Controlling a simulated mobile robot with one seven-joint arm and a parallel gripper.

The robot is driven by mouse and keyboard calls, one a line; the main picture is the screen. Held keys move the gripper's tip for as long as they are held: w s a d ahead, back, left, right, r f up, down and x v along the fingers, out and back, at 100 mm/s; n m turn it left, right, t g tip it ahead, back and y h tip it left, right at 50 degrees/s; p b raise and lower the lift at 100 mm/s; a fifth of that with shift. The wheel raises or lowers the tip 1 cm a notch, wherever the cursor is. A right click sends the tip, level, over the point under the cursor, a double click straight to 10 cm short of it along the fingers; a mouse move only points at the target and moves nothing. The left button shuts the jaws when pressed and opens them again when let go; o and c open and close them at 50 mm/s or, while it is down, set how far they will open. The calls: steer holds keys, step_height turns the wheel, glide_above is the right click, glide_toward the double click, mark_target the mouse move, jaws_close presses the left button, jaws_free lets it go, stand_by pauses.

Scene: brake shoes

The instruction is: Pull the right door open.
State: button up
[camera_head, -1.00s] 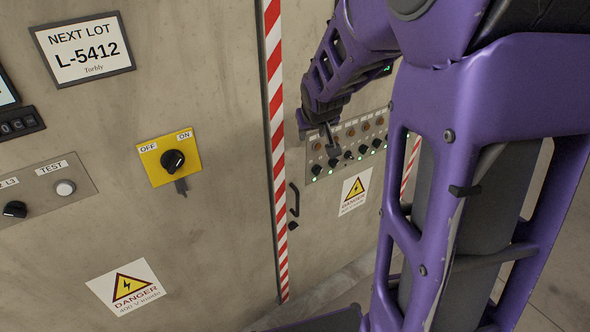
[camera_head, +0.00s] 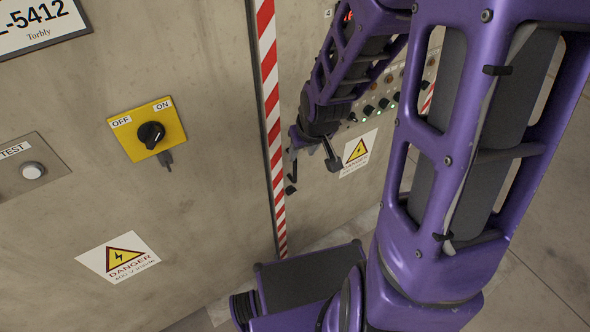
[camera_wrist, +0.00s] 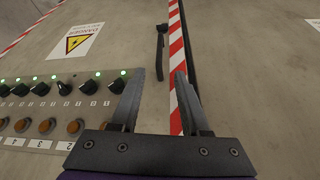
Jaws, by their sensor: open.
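The right door (camera_head: 325,210) is the grey-beige panel right of the red-and-white striped edge. It looks shut. Its black vertical handle (camera_head: 291,188) sits near that edge, partly hidden by my gripper (camera_head: 313,158) in the head view. In the wrist view the door (camera_wrist: 120,45) shows with the handle (camera_wrist: 160,50) at the top centre, beyond my fingertips. My gripper (camera_wrist: 162,82) is open and empty there, its two fingers apart. The handle appears roughly in line with the gap between them, not gripped.
A control panel (camera_wrist: 55,95) with knobs, lamps and green lights is beside my gripper on the right door. A danger label (camera_head: 358,151) is below it. The left panel bears a yellow OFF/ON switch (camera_head: 148,130) with a key-like piece. Floor shows at the lower right.

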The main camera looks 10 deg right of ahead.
mark_target(295, 167)
steer(key=b+x, duration=0.3)
steer(key=x, duration=1)
steer(key=shift+w+f, duration=0.15)
steer(key=shift+f, duration=0.15)
jaws_close()
stand_by(0.8)
